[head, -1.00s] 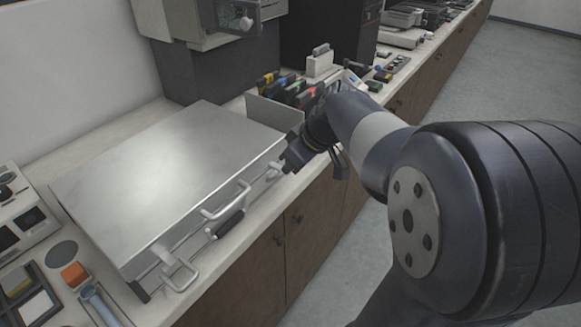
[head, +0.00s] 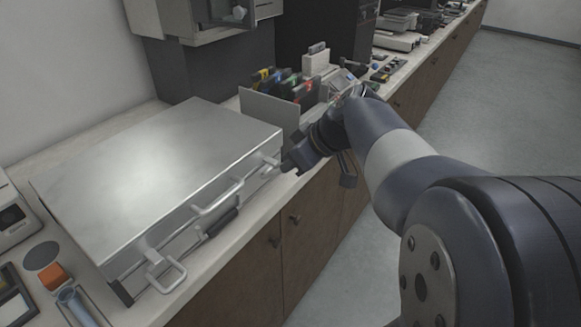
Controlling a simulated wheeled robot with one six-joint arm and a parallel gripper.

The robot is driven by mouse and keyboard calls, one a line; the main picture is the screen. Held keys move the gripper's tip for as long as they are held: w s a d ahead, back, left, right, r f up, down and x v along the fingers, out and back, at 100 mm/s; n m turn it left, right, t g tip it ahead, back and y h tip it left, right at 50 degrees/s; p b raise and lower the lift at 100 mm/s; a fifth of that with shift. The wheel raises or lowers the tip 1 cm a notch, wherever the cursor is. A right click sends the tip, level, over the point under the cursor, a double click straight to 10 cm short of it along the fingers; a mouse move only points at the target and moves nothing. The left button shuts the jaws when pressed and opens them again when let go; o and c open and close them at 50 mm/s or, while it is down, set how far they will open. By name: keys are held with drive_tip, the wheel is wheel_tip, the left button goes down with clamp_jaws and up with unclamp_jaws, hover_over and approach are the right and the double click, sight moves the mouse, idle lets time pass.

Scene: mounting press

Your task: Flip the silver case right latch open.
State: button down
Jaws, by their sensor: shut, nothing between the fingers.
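The silver case (head: 160,165) lies closed on the countertop at the left of the head view. Its front side carries a handle (head: 222,198) in the middle. The near left latch (head: 165,272) hangs out from the front as a wire loop. The right latch (head: 268,163) is at the far right end of the front side. My gripper (head: 287,166) is shut and empty, its tip right beside the right latch. I cannot tell whether they touch.
A grey upright panel (head: 268,113) and a rack of coloured items (head: 290,84) stand behind the case's right end. An orange block (head: 51,276) and a blue tool (head: 77,305) lie at the near left. Brown cabinets (head: 250,262) drop below the counter edge.

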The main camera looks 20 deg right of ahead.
drive_tip(key=shift+s+d+f+t+y+b, duration=0.2)
drive_tip(key=shift+f+t+b, duration=0.15)
drive_tip(key=shift+b, duration=0.95)
drive_tip(key=shift+s+d+f+t+y+b, duration=0.1)
drive_tip(key=shift+f+t+y+b, duration=0.2)
drive_tip(key=shift+b, duration=0.95)
drive_tip(key=shift+a+r, duration=0.1)
drive_tip(key=shift+r, duration=0.05)
drive_tip(key=shift+w, duration=0.15)
drive_tip(key=shift+w+a+r, duration=0.15)
drive_tip(key=shift+w+a, duration=0.3)
drive_tip(key=shift+w, duration=0.05)
drive_tip(key=shift+r, duration=0.1)
